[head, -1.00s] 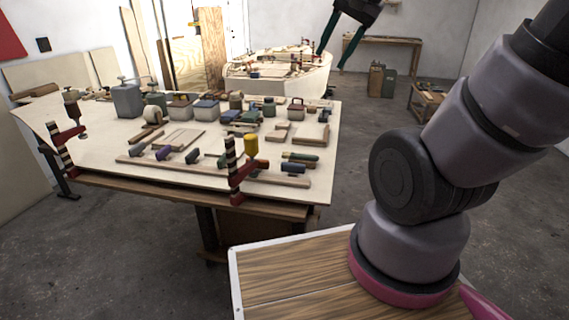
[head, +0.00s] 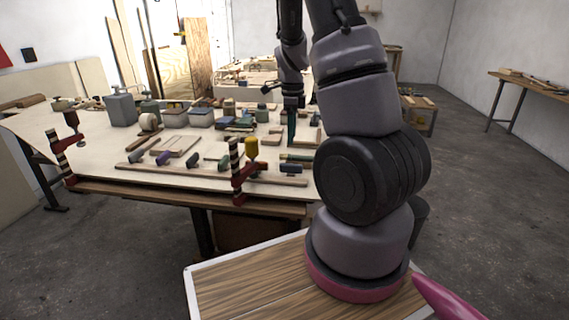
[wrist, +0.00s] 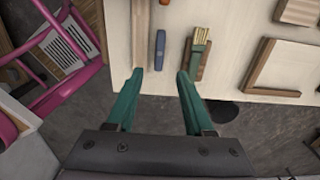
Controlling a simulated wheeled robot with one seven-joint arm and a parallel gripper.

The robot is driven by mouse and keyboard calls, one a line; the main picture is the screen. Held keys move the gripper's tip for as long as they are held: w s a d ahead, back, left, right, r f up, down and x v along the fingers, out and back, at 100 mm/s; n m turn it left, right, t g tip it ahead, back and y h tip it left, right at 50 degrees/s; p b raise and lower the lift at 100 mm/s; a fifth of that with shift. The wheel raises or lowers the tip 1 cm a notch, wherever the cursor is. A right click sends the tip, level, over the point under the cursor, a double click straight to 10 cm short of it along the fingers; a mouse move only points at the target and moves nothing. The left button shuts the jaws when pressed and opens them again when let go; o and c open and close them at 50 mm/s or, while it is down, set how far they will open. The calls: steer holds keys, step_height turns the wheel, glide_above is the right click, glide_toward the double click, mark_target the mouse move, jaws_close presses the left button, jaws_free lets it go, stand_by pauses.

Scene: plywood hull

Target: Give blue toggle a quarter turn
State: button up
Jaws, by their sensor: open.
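A blue toggle (head: 290,168) sits toward the right end of a wooden rail (head: 205,170) along the table's front edge. Another dark bluish toggle (head: 136,157) is near the rail's left end. My gripper (head: 292,128) hangs at the table's right side, behind the rail's right end in the head view. In the wrist view my gripper (wrist: 160,80) is open and empty, its green fingers apart near the table edge.
Purple (head: 162,158) and green (head: 195,160) toggles share the rail. A red clamp (head: 240,180) with a yellow handle stands at the front edge. A green-handled brush (wrist: 200,45) lies beside the blue piece. A pink frame (wrist: 70,80) is at the left in the wrist view.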

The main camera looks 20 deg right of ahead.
mark_target(291, 164)
step_height(291, 164, down, 10)
steer(key=shift+f, duration=0.25)
stand_by(0.3)
jaws_close()
